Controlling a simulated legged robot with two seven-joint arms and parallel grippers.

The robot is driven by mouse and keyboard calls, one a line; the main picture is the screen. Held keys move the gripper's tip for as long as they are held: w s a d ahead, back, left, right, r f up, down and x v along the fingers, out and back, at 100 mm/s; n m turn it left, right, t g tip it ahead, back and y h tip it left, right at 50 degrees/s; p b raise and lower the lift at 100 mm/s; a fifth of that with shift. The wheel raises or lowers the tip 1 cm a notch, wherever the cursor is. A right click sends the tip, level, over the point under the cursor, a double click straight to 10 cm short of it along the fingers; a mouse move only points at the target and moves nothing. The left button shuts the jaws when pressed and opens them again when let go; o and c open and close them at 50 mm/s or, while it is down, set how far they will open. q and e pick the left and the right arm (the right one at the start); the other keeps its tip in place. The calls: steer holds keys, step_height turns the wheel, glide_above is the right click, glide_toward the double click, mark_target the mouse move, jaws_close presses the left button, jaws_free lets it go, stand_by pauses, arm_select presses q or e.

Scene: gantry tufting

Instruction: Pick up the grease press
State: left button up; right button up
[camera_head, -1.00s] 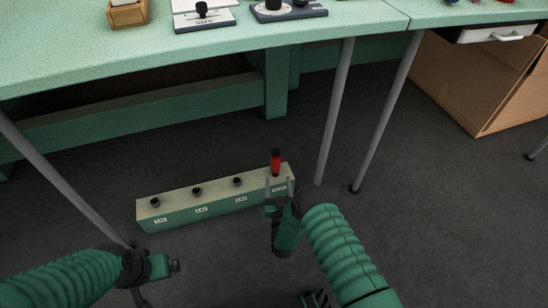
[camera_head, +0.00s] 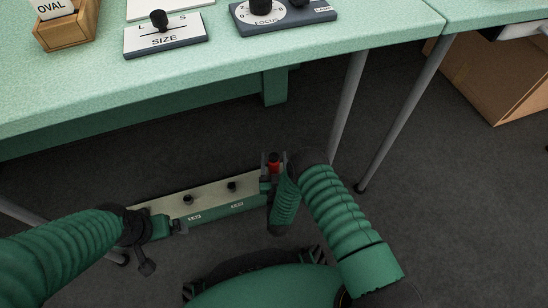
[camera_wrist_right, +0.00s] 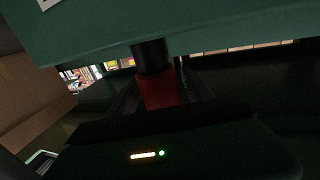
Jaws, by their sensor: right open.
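The red grease press (camera_head: 274,166) with a dark top stands at the right end of a long, low green block on the floor. In the right wrist view its red body (camera_wrist_right: 162,92) and black end lie in front of the gripper, between the dark fingers. My right gripper (camera_head: 272,172) is open with its fingers at the sides of the press. I cannot tell whether they touch it. My left gripper (camera_head: 180,227) is at the left part of the block, hiding that end. Its jaws are too small to read.
The green block (camera_head: 222,211) has black knobs on its pale top and labels on its front. A green table (camera_head: 300,55) stands above and behind it, with a size panel (camera_head: 165,38) on top. A grey table leg (camera_head: 348,110) rises right of the press. A cardboard box (camera_head: 495,85) stands at the right.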

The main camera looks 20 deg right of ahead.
steer(key=shift+a+r, duration=0.15)
steer(key=shift+a, duration=0.1)
steer(key=shift+c, duration=1.5)
steer(key=shift+d, duration=0.15)
steer(key=c, duration=0.7)
jaws_close()
arm_select(q)
steer(key=shift+s+a, duration=0.1)
steer(key=shift+a, duration=0.15)
